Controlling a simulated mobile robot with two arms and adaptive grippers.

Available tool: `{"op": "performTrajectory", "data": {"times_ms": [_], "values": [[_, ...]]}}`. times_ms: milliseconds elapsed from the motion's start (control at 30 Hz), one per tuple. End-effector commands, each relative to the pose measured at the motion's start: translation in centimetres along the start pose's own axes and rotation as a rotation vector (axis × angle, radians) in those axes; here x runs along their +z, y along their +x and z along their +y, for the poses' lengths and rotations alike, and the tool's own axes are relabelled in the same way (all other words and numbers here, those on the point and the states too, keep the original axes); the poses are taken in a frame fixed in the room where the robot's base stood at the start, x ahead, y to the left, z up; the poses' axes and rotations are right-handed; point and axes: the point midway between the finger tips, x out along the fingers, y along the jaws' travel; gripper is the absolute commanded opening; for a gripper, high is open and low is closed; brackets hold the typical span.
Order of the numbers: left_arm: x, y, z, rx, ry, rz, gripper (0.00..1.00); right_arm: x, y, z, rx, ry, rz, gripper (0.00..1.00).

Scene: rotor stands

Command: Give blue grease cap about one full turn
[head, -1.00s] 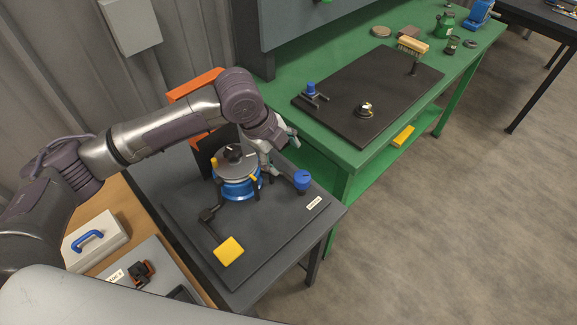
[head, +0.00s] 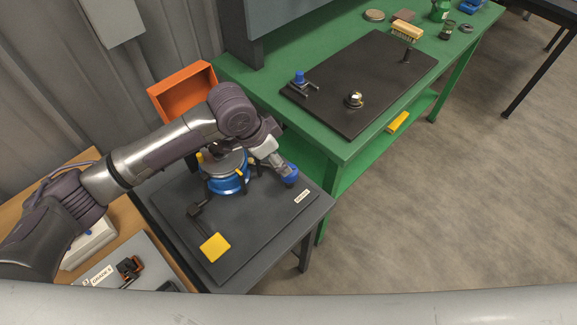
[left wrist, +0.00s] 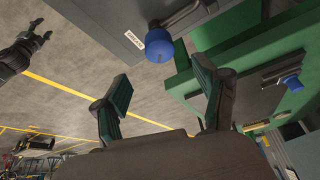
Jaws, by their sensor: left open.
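The blue grease cap (head: 291,176) stands at the right side of the dark bench plate, near a white label. In the left wrist view the cap (left wrist: 159,46) lies beyond the fingertips, roughly between them. My left gripper (head: 282,166) is right by the cap in the head view and partly hides it. In the left wrist view my left gripper (left wrist: 164,88) has its two fingers wide apart with nothing between them. Another dark gripper, which looks like my right one (left wrist: 36,42), shows small at the upper left of that view.
A blue-based rotor stand (head: 228,184) is close left of the cap, under my arm. A yellow pad (head: 215,247) lies on the plate. An orange bin (head: 183,92) stands behind. A second blue cap (head: 299,77) sits on the green bench's black board (head: 375,75).

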Motion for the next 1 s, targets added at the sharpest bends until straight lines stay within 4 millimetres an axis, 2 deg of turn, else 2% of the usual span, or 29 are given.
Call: {"op": "performTrajectory", "data": {"times_ms": [200,400,600,833,1000], "values": [[0.0,4.6,0.1,0.003,-0.002,-0.003,0.72,-0.1,-0.9,-0.5,-0.006,0.002,0.0,0.5],[0.0,7.5,0.1,0.002,0.0,-0.001,0.72,-0.2,-1.3,-0.5,-0.006,0.002,0.0,0.5],[0.0,8.5,0.0,0.0,0.001,0.0,0.72,-0.2,-1.3,-0.5,-0.006,0.002,0.001,0.5],[0.0,8.6,0.0,0.0,0.002,0.0,0.72,-0.2,-1.3,-0.4,-0.005,0.002,0.001,0.5],[0.0,8.6,0.0,0.0,0.001,0.0,0.46,-0.2,-1.3,-0.3,-0.003,0.001,0.001,0.5]]}}
